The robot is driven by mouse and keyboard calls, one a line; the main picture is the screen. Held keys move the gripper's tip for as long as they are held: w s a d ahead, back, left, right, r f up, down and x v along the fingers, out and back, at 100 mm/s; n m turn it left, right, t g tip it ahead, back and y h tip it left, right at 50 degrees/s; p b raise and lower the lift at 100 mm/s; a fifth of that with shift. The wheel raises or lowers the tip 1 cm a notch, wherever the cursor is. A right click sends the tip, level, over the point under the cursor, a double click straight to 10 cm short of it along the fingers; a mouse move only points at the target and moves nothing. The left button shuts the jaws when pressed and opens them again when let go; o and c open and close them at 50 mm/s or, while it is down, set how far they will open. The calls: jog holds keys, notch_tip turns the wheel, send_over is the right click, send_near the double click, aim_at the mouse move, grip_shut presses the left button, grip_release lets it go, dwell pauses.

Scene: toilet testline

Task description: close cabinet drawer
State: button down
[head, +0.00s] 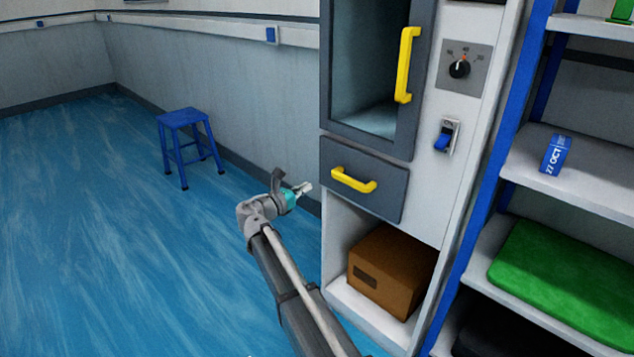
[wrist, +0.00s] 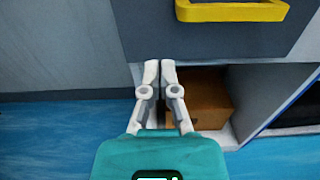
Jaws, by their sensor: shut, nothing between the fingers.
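The cabinet drawer (head: 388,194) has a dark grey front with a yellow handle (head: 352,184). It sits below the glass-fronted upper compartment and looks flush or nearly flush with the cabinet; I cannot tell whether a small gap remains. In the wrist view the drawer front (wrist: 190,36) fills the top, with its yellow handle (wrist: 232,12) at the upper right. My gripper (head: 306,187) is shut and empty, to the left of the drawer in the head view. In the wrist view my gripper's fingertips (wrist: 160,66) are together near the drawer's lower edge, left of the handle.
A brown box (head: 392,270) sits in the open compartment below the drawer. A knob (head: 460,68) and a blue switch (head: 444,138) are on the cabinet's right panel. A blue-framed shelf (head: 590,180) stands at right. A blue stool (head: 183,120) stands by the wall; the floor at left is clear.

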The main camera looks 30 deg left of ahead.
jog(key=shift+v, duration=1.65)
